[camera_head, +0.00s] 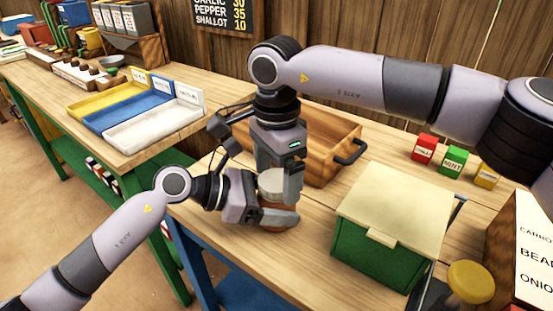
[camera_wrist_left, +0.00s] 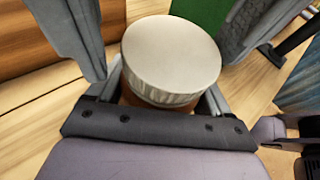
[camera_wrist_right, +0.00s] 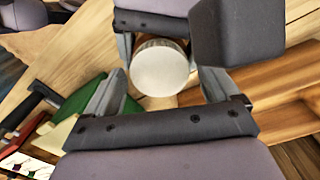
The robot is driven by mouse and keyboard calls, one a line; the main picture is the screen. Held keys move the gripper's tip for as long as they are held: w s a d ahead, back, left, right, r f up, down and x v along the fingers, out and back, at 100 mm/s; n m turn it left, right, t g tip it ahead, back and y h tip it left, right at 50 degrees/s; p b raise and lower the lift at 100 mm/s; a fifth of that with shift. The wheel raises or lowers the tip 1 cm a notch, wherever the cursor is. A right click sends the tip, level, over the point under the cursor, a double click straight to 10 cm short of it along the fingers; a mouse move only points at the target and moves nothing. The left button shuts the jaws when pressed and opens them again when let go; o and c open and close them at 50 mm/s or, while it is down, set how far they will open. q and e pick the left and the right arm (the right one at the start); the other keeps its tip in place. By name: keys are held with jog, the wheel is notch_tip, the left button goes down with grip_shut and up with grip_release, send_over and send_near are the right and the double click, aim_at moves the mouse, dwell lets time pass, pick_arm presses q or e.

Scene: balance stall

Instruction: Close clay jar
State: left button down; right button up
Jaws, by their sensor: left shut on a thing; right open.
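The clay jar (camera_head: 277,214) is brown and stands upright on the table at the centre of the head view, mostly hidden by my grippers. A pale round lid (camera_head: 271,184) with a ridged edge sits on its top. The lid shows from above in the left wrist view (camera_wrist_left: 171,52) and the right wrist view (camera_wrist_right: 159,70). My left gripper (camera_head: 284,212) is shut on the jar's body from the side, below the lid. My right gripper (camera_head: 279,192) points down over the jar, open, its fingers on either side of the lid. Whether they touch the lid is hard to tell.
A wooden tray (camera_head: 318,128) with dark handles lies behind the jar. A green box (camera_head: 378,255) with a cream lid (camera_head: 395,205) stands to the right. Small red, green and yellow boxes stand at the back right. Yellow, blue and white trays lie on the left table.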

jog(key=c, duration=1.1)
jog(key=m, duration=1)
jog(key=o, duration=1.2)
jog(key=shift+c, duration=0.2)
jog(key=shift+r, duration=2.25)
